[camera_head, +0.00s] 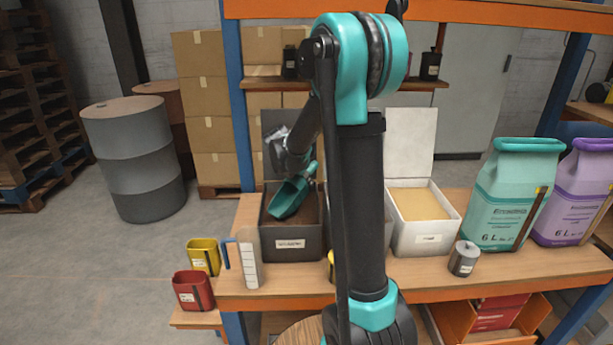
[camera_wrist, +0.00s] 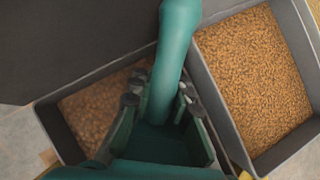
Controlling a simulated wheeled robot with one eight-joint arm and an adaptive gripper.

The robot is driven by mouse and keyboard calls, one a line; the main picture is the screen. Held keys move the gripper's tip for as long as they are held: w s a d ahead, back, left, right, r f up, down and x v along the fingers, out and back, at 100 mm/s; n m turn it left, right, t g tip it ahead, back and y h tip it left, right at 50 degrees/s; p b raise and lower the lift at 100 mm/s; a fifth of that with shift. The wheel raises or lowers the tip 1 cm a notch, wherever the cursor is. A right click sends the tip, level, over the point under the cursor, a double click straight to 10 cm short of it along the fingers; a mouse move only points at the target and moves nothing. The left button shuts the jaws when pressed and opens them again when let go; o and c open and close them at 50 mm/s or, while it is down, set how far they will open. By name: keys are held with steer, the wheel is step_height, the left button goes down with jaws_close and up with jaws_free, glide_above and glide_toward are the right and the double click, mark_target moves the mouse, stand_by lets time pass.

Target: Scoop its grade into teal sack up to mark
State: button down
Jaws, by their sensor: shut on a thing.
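My gripper (camera_head: 308,172) is shut on a teal scoop (camera_head: 288,197). The scoop is over the dark bin (camera_head: 293,243) on the bench, its mouth tilted down to the left. I cannot tell whether it touches the contents. The wrist view shows the scoop's handle and body (camera_wrist: 165,140); no grain is visible in the body. Brown grain (camera_wrist: 95,112) lies in the bin at left there, and orange-tan grain (camera_wrist: 255,75) fills the bin at right. The teal sack (camera_head: 512,190) stands upright at the right, marked 6 L, with a dark strip on its front. Its inside is hidden.
A white bin (camera_head: 440,244) of pale yellow material stands right of my arm, which hides the bench middle. A purple sack (camera_head: 578,195), small grey canister (camera_head: 464,258), clear jug (camera_head: 249,258), yellow cup (camera_head: 203,256) and red cup (camera_head: 193,291) stand around the bench.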

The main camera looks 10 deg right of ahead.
steer(key=shift+g+y, duration=0.6)
steer(key=shift+y, duration=0.1)
steer(key=s+a+f, duration=0.2)
steer(key=f, duration=0.1)
steer(key=s+a+f, duration=0.1)
steer(key=a+f, duration=0.1)
steer(key=shift+s, duration=0.2)
steer(key=shift+w+d+r+g+y, duration=0.2)
steer(key=shift+w+d+r+y, duration=0.1)
steer(key=shift+r, duration=0.15)
steer(key=shift+w+d+r+g+y, duration=0.15)
steer(key=shift+d+r+g+y, duration=0.1)
steer(key=shift+r, duration=0.15)
steer(key=shift+g+y, duration=0.35)
steer(key=shift+w+d+r, duration=0.3)
steer(key=shift+d+r, duration=0.05)
steer(key=shift+r, duration=0.85)
steer(key=shift+w+d+r, duration=0.3)
steer(key=shift+d+r, duration=0.05)
steer(key=shift+r, duration=0.8)
steer(key=shift+w+d+r, duration=0.3)
steer(key=shift+d+r, duration=0.05)
steer(key=shift+r, duration=0.85)
steer(key=shift+s, duration=0.15)
